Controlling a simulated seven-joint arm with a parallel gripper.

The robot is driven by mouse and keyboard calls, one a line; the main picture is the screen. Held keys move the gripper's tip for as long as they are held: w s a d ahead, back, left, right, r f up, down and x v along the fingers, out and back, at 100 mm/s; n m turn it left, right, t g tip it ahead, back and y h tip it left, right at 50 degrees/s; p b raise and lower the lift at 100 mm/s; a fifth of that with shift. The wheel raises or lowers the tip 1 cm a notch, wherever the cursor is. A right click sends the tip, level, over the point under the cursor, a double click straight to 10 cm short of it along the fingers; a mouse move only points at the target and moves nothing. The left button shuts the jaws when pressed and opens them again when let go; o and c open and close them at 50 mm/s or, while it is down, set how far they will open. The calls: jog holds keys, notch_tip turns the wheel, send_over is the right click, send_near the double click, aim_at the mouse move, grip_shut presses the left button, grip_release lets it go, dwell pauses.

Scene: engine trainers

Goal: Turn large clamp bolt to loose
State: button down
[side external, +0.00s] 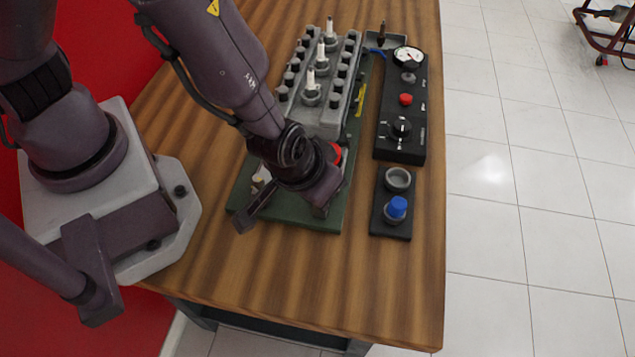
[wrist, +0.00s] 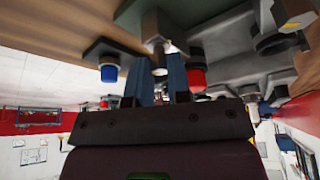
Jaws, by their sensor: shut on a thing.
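The large clamp bolt (wrist: 159,60) is a pale metal bolt in the wrist view, seen between my two bluish fingers. My gripper (wrist: 162,72) is shut on it, with a finger on each side of its lower end. The bolt meets a grey block above it in this view. In the side view my wrist and hand hang over the front of the engine trainer (side external: 335,118), above its green base plate (side external: 330,217). They hide the bolt and my fingertips there.
A red cap (wrist: 196,78) is close to my right finger in the wrist view. A black panel (side external: 395,149) with gauge and knobs stands behind. The front tabletop (side external: 300,285) is clear.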

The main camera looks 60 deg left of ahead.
jog(key=c, duration=1.1)
grip_release()
jog(key=shift+o, duration=0.2)
jog(key=shift+s+d+r, duration=0.1)
jog(key=shift+s+r, duration=0.05)
jog(key=shift+r, duration=0.3)
jog(key=s+d, duration=0.3)
jog(key=s, duration=0.8)
jog(key=shift+s, duration=0.35)
jog(key=shift+d+r, duration=0.1)
